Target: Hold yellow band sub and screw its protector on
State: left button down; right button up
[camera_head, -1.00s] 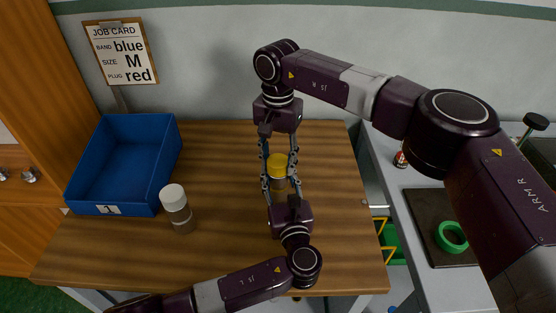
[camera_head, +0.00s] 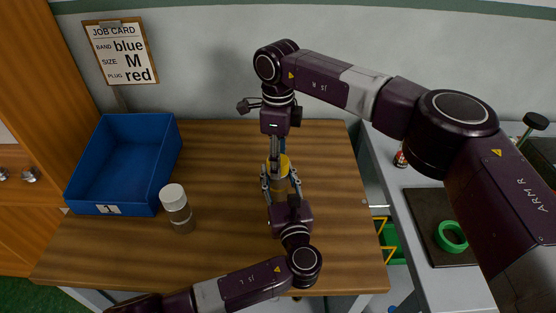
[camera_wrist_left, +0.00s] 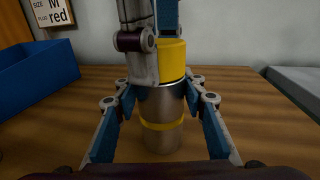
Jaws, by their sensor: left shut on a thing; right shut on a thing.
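The yellow band sub (camera_wrist_left: 162,138) is a grey metal cylinder with a yellow band, upright on the wooden table. My left gripper (camera_head: 280,184) is shut on its body from the near side; the fingers also show in the left wrist view (camera_wrist_left: 160,95). The yellow protector (camera_wrist_left: 174,58) sits on top of the sub, upright and in line with it. It also shows in the head view (camera_head: 284,162). My right gripper (camera_head: 277,157) comes down from above and is shut on the protector; its fingers partly hide it. Whether the threads are engaged cannot be seen.
A white-capped grey cylinder (camera_head: 176,208) stands left on the table (camera_head: 130,255). Behind it is a blue bin (camera_head: 113,178). A job card (camera_head: 121,52) hangs on the wall. A side bench at right carries a green ring (camera_head: 451,237) on a dark mat.

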jog(key=m, duration=1)
jog(key=shift+m, duration=0.3)
jog(key=m, duration=1.1)
jog(key=o, duration=1.4)
notch_tip(320, 180, up, 12)
jog(key=shift+f, duration=0.1)
pick_arm(q)
jog(key=c, duration=1.1)
grip_release()
jog(key=shift+c, duration=0.2)
